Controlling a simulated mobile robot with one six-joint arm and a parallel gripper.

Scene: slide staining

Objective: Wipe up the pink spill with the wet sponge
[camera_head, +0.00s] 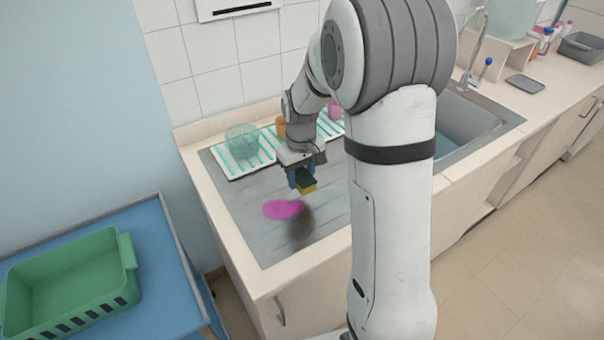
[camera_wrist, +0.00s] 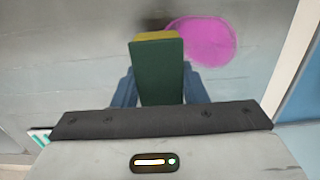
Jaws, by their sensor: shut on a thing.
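The pink spill (camera_head: 283,209) lies on the grey metal drainboard (camera_head: 240,225), with a dark smudge (camera_head: 302,226) beside it. In the wrist view the spill (camera_wrist: 205,41) is at the upper right. My gripper (camera_head: 303,183) is shut on a sponge (camera_head: 306,185), yellow on one side and dark green on the other. The sponge (camera_wrist: 157,70) stands between blue fingers in the wrist view, its yellow part at the far end. It appears to be held above the drainboard, just behind and to the right of the spill. Whether it is wet cannot be seen.
A striped mat (camera_head: 238,167) at the back holds a clear greenish bowl (camera_head: 242,141) and an orange item (camera_head: 281,128). A sink (camera_head: 460,125) with a tap (camera_head: 473,50) is to the right. A green basket (camera_head: 75,285) sits on a blue cart at the left. The drainboard's front is clear.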

